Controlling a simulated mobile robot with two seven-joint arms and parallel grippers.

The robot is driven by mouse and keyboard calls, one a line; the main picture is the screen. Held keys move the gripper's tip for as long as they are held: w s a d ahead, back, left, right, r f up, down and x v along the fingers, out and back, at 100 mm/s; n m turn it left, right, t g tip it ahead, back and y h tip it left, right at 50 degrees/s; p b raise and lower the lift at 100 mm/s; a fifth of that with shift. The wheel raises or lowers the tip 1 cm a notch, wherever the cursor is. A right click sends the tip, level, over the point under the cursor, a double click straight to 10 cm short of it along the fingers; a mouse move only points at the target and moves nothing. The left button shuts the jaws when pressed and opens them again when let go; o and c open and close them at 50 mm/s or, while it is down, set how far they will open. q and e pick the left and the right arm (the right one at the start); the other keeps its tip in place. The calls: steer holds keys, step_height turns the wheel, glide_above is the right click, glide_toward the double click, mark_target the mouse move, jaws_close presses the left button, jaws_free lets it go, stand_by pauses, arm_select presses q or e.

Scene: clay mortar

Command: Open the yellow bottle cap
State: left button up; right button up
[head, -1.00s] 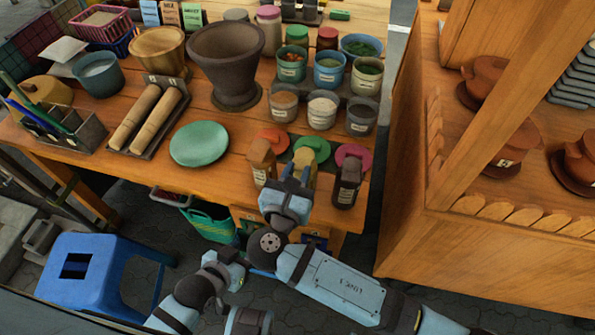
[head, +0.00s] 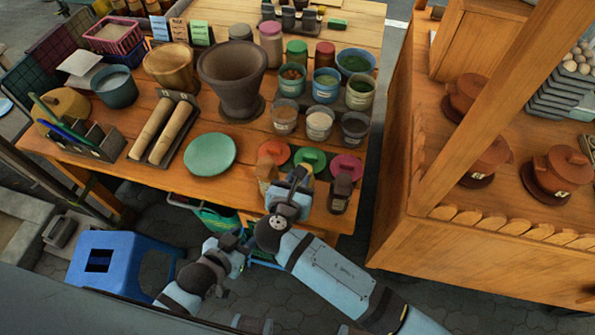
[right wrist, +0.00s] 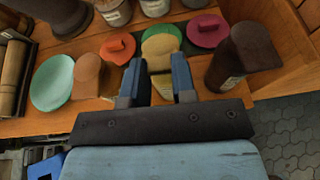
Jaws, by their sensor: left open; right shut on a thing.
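The yellow bottle (right wrist: 161,50) stands near the table's front edge, between a tan bottle (right wrist: 87,76) and a dark brown bottle (right wrist: 240,58). My right gripper (right wrist: 157,82) is shut on the yellow bottle, with one blue finger on each side. In the head view my right gripper (head: 297,180) covers most of that bottle, and I cannot make out its cap clearly. My left gripper (head: 238,242) is open, low in front of the table edge, left of my right gripper and apart from the bottles. Its fingers show small and dark.
Orange (head: 274,152), green (head: 310,159) and pink (head: 346,166) lids lie just behind the bottles. A green plate (head: 209,155) lies left. Several jars and a mortar (head: 232,80) stand behind. A blue stool (head: 118,262) is on the floor.

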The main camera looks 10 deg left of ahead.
arm_select(q)
steer(key=shift+a+r, duration=0.2)
steer(key=shift+r, duration=0.4)
arm_select(e)
steer(key=shift+r, duration=0.1)
steer(key=o, duration=0.9)
arm_select(q)
steer(key=shift+d+f, duration=0.1)
arm_select(e)
steer(key=shift+o, duration=0.2)
